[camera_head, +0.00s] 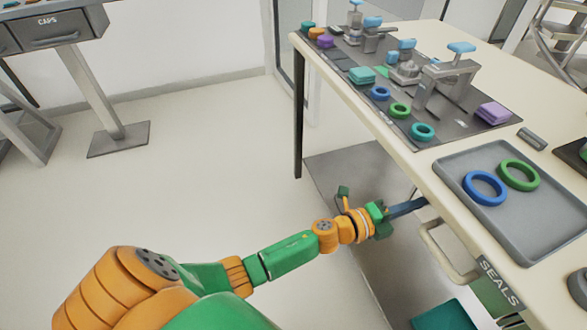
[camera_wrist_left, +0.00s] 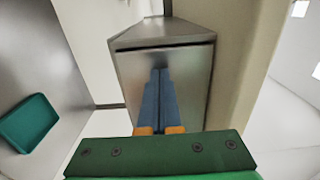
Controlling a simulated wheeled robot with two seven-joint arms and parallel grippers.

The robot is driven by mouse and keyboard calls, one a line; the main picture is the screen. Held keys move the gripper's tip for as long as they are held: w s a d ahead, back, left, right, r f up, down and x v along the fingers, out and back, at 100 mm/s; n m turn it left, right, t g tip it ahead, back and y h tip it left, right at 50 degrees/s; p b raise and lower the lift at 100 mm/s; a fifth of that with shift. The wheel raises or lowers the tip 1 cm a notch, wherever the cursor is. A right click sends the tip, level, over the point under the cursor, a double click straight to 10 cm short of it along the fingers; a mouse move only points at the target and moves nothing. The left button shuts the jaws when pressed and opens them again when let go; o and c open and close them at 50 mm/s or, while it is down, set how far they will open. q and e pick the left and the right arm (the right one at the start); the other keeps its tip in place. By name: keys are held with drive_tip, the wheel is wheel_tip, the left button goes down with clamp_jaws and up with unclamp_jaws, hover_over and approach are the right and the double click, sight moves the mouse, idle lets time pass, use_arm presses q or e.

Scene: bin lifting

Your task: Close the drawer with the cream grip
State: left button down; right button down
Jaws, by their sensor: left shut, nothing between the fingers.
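The cream grip (camera_head: 432,248) is a loop-shaped handle below the front edge of the worktable, near the SEALS label (camera_head: 500,283). Most of its drawer is hidden under the tabletop, so I cannot tell how far it stands out. My left gripper (camera_head: 420,203) is shut and empty, its blue fingers pointing under the table edge just behind the cream grip, apart from it in the picture. In the left wrist view, the shut fingers (camera_wrist_left: 158,82) point at a grey metal box face (camera_wrist_left: 190,85); contact is unclear. My right gripper is out of view.
The worktable (camera_head: 440,165) carries a grey tray (camera_head: 535,235) with a blue ring (camera_head: 470,187) and a green ring (camera_head: 503,175). Another bench drawer (camera_head: 45,30), labelled CAPS, stands far left. The floor between is clear.

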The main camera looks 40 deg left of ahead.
use_arm(q)
drive_tip(key=shift+w+r, duration=0.15)
drive_tip(key=shift+r, duration=0.1)
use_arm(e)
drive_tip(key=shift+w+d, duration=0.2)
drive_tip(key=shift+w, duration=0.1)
use_arm(q)
drive_tip(key=shift+r, duration=0.2)
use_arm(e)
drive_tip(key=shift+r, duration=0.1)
use_arm(q)
drive_tip(key=shift+f, duration=0.1)
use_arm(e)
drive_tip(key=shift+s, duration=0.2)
